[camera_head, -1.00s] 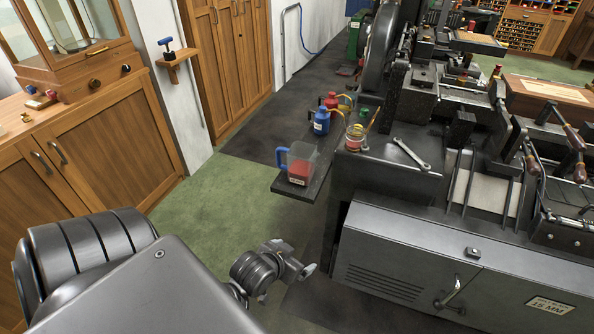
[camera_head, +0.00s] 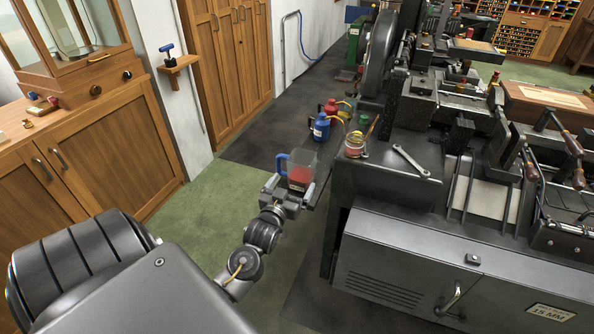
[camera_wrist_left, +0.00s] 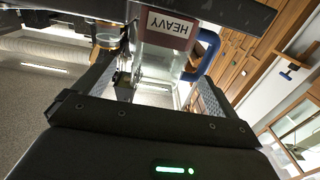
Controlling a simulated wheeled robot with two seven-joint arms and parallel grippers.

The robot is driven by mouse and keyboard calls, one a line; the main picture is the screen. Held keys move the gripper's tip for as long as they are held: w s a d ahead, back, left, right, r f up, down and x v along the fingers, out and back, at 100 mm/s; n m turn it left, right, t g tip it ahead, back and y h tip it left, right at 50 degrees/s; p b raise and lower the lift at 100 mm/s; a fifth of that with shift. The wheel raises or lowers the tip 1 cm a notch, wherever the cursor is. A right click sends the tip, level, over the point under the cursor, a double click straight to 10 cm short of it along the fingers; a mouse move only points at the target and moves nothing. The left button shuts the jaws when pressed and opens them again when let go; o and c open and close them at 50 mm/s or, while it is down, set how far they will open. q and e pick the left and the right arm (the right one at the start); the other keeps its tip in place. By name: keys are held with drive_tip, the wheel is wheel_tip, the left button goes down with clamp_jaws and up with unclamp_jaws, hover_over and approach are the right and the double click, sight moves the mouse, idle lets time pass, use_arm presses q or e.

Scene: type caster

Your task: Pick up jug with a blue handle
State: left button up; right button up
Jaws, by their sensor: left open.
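The jug (camera_head: 301,165) is clear with a blue handle on its left side and red in its lower part. It stands on a dark narrow shelf. In the left wrist view the jug (camera_wrist_left: 166,58) shows a "HEAVY" label, and its blue handle (camera_wrist_left: 207,50) is at the right. My left gripper (camera_head: 290,191) is open at the near side of the jug, with one finger toward each side. In the left wrist view my left gripper (camera_wrist_left: 150,85) has its fingers apart, with the jug ahead between them; contact cannot be told. My right gripper is not in view.
A blue bottle (camera_head: 321,127) and a red bottle (camera_head: 331,106) stand behind the jug. Wooden cabinets (camera_head: 105,165) are at left, with green floor between.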

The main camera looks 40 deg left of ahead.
sight(297, 176)
use_arm(q)
drive_tip(key=shift+p+x, duration=0.7)
drive_tip(key=shift+x, duration=2.9)
drive_tip(key=shift+c, duration=0.2)
drive_tip(key=c, duration=1.2)
